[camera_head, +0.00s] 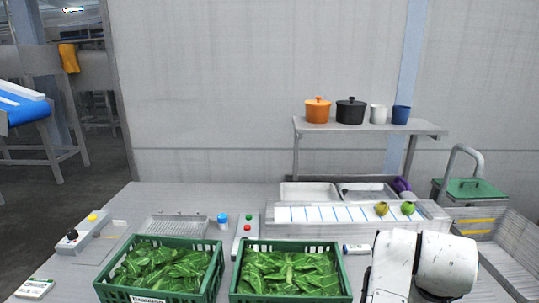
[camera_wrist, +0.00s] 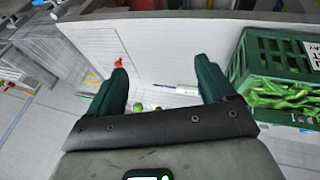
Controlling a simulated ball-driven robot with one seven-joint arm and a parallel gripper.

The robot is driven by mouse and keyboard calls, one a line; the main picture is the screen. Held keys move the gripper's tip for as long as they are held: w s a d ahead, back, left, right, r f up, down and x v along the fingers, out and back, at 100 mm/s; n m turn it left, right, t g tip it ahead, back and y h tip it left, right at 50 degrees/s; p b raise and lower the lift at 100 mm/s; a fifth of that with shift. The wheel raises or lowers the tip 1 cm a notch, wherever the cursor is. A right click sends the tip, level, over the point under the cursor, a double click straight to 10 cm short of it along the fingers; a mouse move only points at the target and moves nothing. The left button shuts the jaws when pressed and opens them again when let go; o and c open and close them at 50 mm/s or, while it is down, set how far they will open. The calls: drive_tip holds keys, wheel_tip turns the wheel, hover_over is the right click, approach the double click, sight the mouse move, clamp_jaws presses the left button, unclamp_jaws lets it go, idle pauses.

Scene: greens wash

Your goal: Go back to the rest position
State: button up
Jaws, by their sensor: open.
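My gripper (camera_wrist: 165,85) shows in the wrist view with its two green fingers spread apart and nothing between them. Part of my white arm stands at the lower right of the head view, and the gripper itself is not seen there. The gripper is over the table (camera_head: 150,205), clear of the green crates. One green crate of leafy greens (camera_head: 150,297) stands at the front left and another (camera_head: 290,298) at the front middle. A crate also shows at the right of the wrist view (camera_wrist: 262,45).
A raised shelf (camera_head: 365,127) holds an orange pot (camera_head: 317,110), a black pot (camera_head: 350,110) and two cups. A white marked strip (camera_head: 310,214) bears two small round fruits. A control box (camera_head: 245,235) stands between the crates. A metal bin (camera_head: 510,255) is at the right.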

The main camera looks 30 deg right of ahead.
drive_tip(key=s+a+f+n+y, duration=0.2)
drive_tip(key=s+a+f, duration=0.1)
drive_tip(key=a+f, duration=0.6)
drive_tip(key=s+a+f+n+y, duration=0.2)
drive_tip(key=s+a+f+n, duration=0.1)
drive_tip(key=a+f, duration=0.7)
drive_tip(key=shift+s+a+f+y, duration=0.3)
drive_tip(key=shift+s+a+y, duration=0.1)
drive_tip(key=shift+s+a, duration=0.35)
drive_tip(key=shift+d, duration=0.1)
